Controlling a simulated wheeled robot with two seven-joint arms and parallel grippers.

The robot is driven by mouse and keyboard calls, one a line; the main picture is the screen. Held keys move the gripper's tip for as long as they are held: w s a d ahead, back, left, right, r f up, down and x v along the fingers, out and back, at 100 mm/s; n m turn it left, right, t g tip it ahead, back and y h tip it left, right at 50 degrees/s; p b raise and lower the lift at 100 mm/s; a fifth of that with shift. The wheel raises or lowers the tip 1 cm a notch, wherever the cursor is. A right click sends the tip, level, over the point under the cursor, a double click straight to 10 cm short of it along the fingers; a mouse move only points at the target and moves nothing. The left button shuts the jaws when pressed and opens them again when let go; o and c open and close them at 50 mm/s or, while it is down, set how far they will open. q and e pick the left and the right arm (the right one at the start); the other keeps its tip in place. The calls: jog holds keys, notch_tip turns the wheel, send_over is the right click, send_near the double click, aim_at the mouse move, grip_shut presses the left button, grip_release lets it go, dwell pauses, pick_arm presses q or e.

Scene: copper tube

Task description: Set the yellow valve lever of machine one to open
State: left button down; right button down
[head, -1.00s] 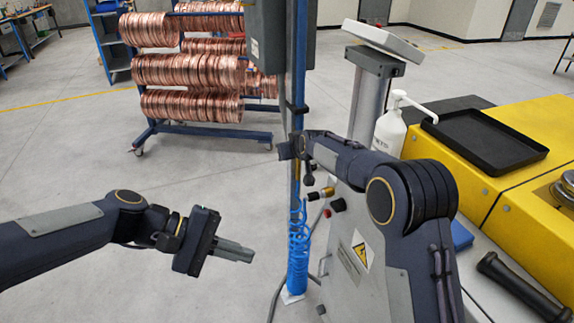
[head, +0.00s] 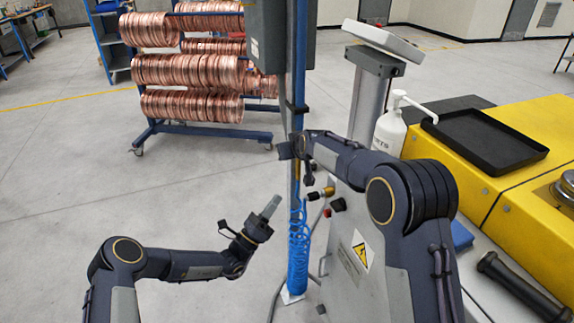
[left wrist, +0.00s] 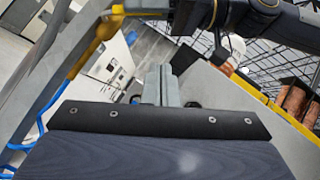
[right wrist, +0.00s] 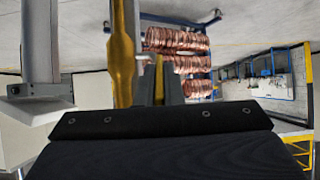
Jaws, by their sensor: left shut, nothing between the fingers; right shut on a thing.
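The yellow valve lever (right wrist: 159,78) shows as a narrow yellow piece between the fingers of my right gripper (right wrist: 160,84), beside a yellow valve body (right wrist: 122,55). My right gripper is shut on the lever. In the head view my right gripper (head: 290,150) is at the blue post and a bit of yellow shows just below it. Most of the lever is hidden there. My left gripper (head: 270,206) is shut and empty, pointing up beside the blue coiled hose. In the left wrist view its fingers (left wrist: 161,85) are together, and yellow fittings (left wrist: 100,35) show at upper left.
The blue coiled hose (head: 298,255) hangs on the post (head: 297,80). A grey machine cabinet (head: 350,270) with a warning sign stands right of it. A rack of copper coils (head: 190,70) stands behind. Floor at left is clear.

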pick_arm(q)
jog(key=w+d+r+n+t+y, duration=0.1)
jog(key=w+d+r+n, duration=0.1)
jog(key=w+d+r, duration=0.2)
jog(key=shift+w+d+r+n+t+y, duration=0.15)
jog(key=shift+w+r+n+t+y, duration=0.2)
jog(key=shift+w+r, duration=1.7)
jog(key=shift+w+f+y, duration=0.25)
jog(key=shift+w+f, duration=0.25)
jog(key=shift+w, duration=0.1)
